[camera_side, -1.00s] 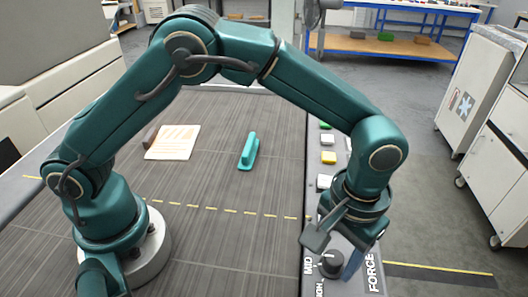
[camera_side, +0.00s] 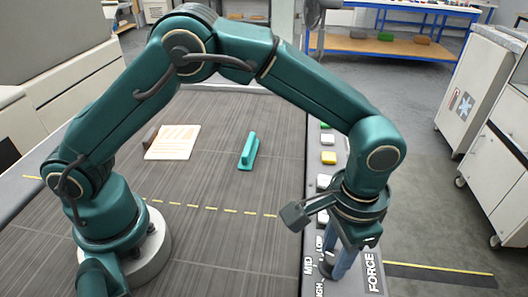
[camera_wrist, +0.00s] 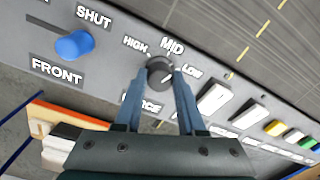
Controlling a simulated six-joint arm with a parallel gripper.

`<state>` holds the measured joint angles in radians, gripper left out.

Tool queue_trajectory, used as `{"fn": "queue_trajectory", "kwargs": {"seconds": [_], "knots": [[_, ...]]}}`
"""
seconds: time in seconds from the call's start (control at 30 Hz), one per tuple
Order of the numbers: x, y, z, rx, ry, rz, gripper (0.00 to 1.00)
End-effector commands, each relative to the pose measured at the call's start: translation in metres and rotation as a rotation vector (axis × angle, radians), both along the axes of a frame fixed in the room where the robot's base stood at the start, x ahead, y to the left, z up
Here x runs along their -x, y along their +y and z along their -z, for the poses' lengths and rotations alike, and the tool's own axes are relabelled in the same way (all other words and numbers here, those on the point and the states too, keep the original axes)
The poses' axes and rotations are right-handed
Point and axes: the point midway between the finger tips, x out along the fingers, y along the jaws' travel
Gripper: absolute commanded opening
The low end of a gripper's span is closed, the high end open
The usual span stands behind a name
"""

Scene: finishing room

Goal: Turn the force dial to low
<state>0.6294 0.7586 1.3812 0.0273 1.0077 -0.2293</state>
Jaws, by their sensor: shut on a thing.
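The force dial is a dark round knob (camera_wrist: 159,70) on the grey control panel (camera_wrist: 120,62). The labels HIGH, MID and LOW stand around it, with the FORCE label partly hidden by my gripper. My gripper (camera_wrist: 160,76) has its two blue fingers on either side of the dial, shut on it. A pale mark on the dial seems to lie on its right side, toward LOW, but its exact direction is hard to tell. In the side view my gripper (camera_side: 338,264) points down at the panel's near end, and the dial (camera_side: 326,270) is partly hidden by the fingers.
A blue knob (camera_wrist: 74,46) sits between SHUT and FRONT. A row of buttons, including a white one (camera_wrist: 215,98), runs along the panel. A teal handled block (camera_side: 249,151) and a pale board (camera_side: 173,142) lie on the dark belt (camera_side: 215,180).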

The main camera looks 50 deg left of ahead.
Motion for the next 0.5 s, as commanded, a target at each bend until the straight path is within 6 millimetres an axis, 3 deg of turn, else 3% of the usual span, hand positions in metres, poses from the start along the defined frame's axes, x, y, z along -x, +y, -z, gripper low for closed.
{"fn": "queue_trajectory", "kwargs": {"seconds": [0.5], "knots": [[-0.0003,0.0006,-0.0008,0.001,-0.001,0.401,0.0]]}}
